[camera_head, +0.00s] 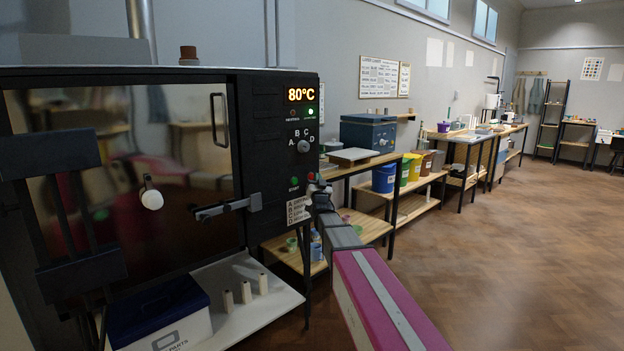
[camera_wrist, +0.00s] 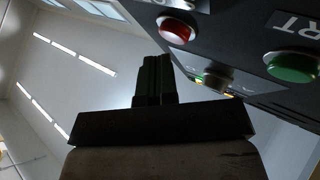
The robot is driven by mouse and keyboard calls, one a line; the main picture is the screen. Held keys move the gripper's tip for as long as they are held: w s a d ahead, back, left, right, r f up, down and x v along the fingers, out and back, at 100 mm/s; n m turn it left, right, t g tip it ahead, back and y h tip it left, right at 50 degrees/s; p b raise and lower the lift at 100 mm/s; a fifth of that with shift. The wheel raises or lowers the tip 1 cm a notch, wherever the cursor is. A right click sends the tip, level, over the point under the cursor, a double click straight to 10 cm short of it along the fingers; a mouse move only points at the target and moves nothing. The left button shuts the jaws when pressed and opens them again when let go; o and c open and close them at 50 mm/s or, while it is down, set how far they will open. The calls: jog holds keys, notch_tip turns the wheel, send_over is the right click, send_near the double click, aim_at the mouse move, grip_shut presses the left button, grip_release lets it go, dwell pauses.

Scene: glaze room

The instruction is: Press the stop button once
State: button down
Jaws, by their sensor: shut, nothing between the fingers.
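The red stop button (camera_head: 311,177) is on the front panel of the black kiln-like cabinet (camera_head: 262,130), just right of the green start button (camera_head: 295,181). In the wrist view the red button (camera_wrist: 177,29) is at the top, in a metal ring, and the green button (camera_wrist: 293,65) is at the right beside an upside-down START label. My gripper (camera_head: 319,190) is at the panel's right edge, close to the red button. In the wrist view my gripper's fingers (camera_wrist: 157,70) are together and empty, just below the red button in the picture. Whether they touch the panel cannot be told.
The panel has a display (camera_head: 301,94) reading 80°C and a selector knob (camera_head: 303,146) marked A to D. A latch handle (camera_head: 228,207) sticks out from the glass door. A white shelf (camera_head: 280,297) below holds a blue-lidded box (camera_head: 160,310). Floor (camera_head: 490,240) is clear at right.

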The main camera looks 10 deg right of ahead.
jog(key=shift+s+d, duration=0.1)
jog(key=shift+s, duration=0.1)
jog(key=s+d, duration=0.1)
jog(key=s, duration=0.1)
jog(key=s+d, duration=0.2)
dwell(0.6)
jog(key=shift+f, duration=0.1)
dwell(0.4)
